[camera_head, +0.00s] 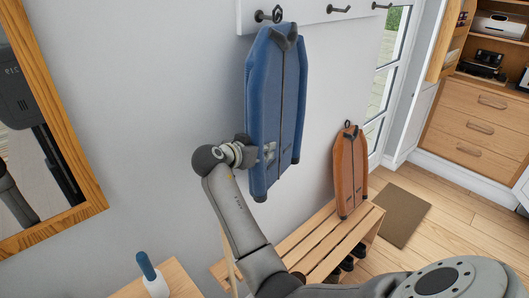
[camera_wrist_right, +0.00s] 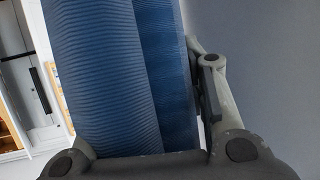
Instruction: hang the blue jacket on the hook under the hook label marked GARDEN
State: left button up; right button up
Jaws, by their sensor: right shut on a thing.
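The blue jacket (camera_head: 272,105) is upright against the wall, with its top at the leftmost dark hook (camera_head: 263,16) of the white rail. A small dark loop (camera_head: 277,14) at the jacket's collar is beside that hook. I cannot tell whether the loop is over it. My right gripper (camera_head: 266,152) is shut on the lower left side of the jacket. In the right wrist view the ribbed blue cloth (camera_wrist_right: 115,75) fills the space between the fingers. No hook label shows, so GARDEN cannot be read. My left gripper is out of view.
More hooks (camera_head: 340,9) are along the white rail (camera_head: 310,12) to the right. An orange jacket (camera_head: 350,172) stands on a slatted wooden bench (camera_head: 318,243), with shoes below. A wood-framed mirror (camera_head: 85,150) is at left. A blue-capped bottle (camera_head: 152,276) stands at lower left.

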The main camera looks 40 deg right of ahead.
jog(key=shift+w+a+f+b, duration=0.1)
jog(key=shift+w+f+b, duration=0.3)
jog(key=shift+w+b, duration=0.25)
jog(key=shift+w+f+b, duration=0.4)
jog(key=shift+w+b, duration=0.2)
jog(key=shift+b, duration=0.05)
jog(key=o, duration=1.4)
jog(key=shift+s+f, duration=0.1)
jog(key=shift+f, duration=0.05)
jog(key=shift+a, duration=0.1)
